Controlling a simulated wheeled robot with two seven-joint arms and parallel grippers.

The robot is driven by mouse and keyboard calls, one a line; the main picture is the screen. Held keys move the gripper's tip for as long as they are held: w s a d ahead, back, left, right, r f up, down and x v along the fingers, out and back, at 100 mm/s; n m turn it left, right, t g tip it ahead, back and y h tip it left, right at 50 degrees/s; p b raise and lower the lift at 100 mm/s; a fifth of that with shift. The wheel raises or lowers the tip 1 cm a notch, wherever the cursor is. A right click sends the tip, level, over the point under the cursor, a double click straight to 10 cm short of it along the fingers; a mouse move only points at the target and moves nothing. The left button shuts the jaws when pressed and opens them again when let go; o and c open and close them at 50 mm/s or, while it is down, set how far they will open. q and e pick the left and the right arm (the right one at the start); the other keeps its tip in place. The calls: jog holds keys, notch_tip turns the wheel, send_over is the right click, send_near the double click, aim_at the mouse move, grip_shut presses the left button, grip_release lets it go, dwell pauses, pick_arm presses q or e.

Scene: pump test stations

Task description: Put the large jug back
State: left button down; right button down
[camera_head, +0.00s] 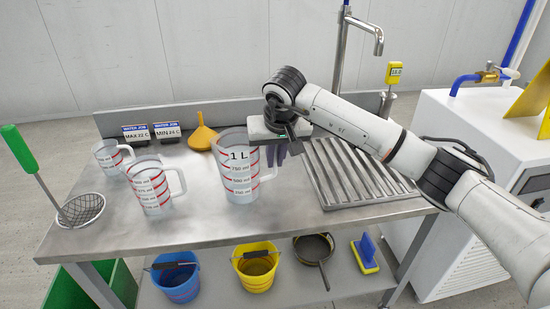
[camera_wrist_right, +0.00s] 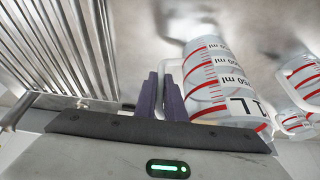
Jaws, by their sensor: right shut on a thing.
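The large jug (camera_head: 236,178) is clear with red marks and a "1 L" label. It is upright at the middle of the steel bench; I cannot tell whether its base touches the top. My right gripper (camera_head: 277,153) is at the jug's right side, shut on its handle. In the right wrist view, the purple fingers (camera_wrist_right: 163,96) are at the handle, with the jug (camera_wrist_right: 215,80) right beside them. The handle is partly hidden by the fingers. My left gripper is not in view.
A medium jug (camera_head: 156,190) and a small jug (camera_head: 112,157) stand left of the large jug. A strainer (camera_head: 80,209) lies at the left. A ribbed drainboard (camera_head: 360,180) and tap (camera_head: 370,35) are right.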

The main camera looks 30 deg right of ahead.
jog(key=c, duration=2.3)
grip_release()
jog(key=shift+f, duration=0.1)
jog(key=o, duration=0.5)
jog(key=shift+c, duration=0.2)
